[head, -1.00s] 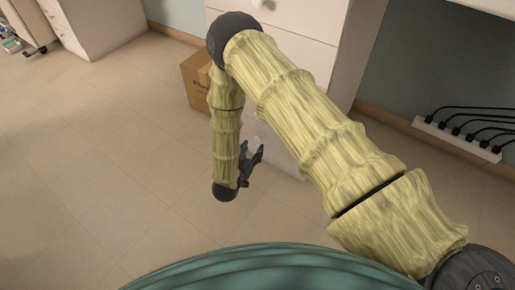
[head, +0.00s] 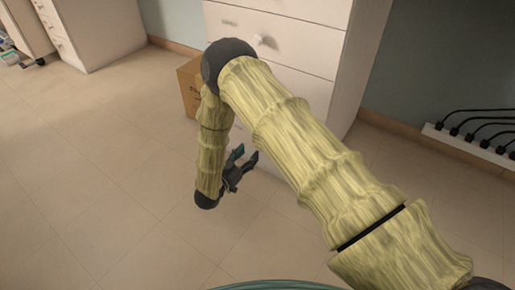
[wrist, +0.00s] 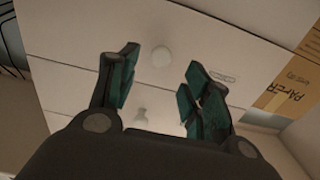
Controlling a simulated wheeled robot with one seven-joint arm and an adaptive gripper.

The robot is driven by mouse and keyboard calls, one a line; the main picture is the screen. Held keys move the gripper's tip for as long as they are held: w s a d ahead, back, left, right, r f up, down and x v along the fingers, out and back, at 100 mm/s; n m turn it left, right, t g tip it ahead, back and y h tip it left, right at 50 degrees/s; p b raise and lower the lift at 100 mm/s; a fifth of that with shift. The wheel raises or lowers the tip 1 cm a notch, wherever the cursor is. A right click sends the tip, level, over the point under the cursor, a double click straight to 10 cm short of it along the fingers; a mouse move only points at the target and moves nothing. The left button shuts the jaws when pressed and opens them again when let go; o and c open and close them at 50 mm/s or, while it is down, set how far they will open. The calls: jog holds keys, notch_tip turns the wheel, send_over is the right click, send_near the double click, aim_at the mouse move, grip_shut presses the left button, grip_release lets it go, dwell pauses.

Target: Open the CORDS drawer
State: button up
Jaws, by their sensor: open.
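A white drawer cabinet (head: 305,52) stands ahead of me in the head view, its drawers looking closed. One front carries a round white knob (head: 258,40) and a small label holder (head: 230,22), too small to read, so I cannot tell which drawer is CORDS. My gripper (head: 241,167) is open and empty, low in front of the cabinet; my arm hides the lower fronts. In the wrist view, a round knob (wrist: 161,57) shows between the open fingers (wrist: 162,72), apparently beyond them.
A cardboard box marked PAPER (wrist: 285,92) stands beside the cabinet; the head view shows it on the floor (head: 188,88). A power strip with several black plugs (head: 470,143) is at the right. Another white cabinet (head: 95,30) is at the back left. Tiled floor is clear at left.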

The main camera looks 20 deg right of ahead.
jog(key=shift+b+x, duration=1.65)
jog(key=shift+x, duration=2)
grip_shut()
